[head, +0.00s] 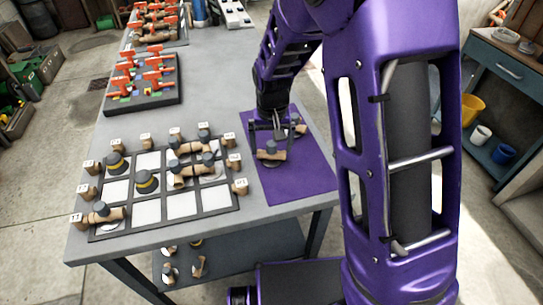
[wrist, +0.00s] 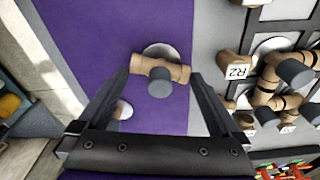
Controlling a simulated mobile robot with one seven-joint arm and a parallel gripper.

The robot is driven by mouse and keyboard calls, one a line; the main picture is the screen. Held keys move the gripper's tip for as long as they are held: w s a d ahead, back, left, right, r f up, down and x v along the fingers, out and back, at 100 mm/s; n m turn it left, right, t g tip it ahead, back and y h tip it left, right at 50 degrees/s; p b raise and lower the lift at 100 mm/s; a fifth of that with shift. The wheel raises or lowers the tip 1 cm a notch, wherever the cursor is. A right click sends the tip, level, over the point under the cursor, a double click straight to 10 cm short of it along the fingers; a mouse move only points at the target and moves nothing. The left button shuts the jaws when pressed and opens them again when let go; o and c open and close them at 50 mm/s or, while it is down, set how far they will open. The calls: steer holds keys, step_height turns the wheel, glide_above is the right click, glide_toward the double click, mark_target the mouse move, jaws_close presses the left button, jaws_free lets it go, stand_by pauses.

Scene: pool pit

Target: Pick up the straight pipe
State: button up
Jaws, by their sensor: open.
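A tan pipe piece (head: 270,153) with a dark grey round knob lies on the purple mat (head: 295,180). It looks straight, with a white disc under it. In the wrist view this pipe (wrist: 174,70) lies crosswise between the tips of my open gripper (wrist: 160,78). The fingers stand to either side of it, and I cannot tell whether they touch it. In the head view my gripper (head: 277,128) points down over the mat, just behind the pipe. A second piece (head: 299,129) on the mat is partly hidden by my gripper.
A framed grid board (head: 170,222) with white cells, several pipe pieces and labelled ends stands left of the mat. A dark tray (head: 142,98) of red-handled valves is farther back. A blue bench (head: 500,75) stands at the right. The mat's front part is clear.

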step_height(320, 180, down, 2)
steer(key=shift+w+f, duration=0.1)
steer(key=shift+w, duration=0.05)
steer(key=c, duration=1.3)
steer(key=shift+o, duration=0.2)
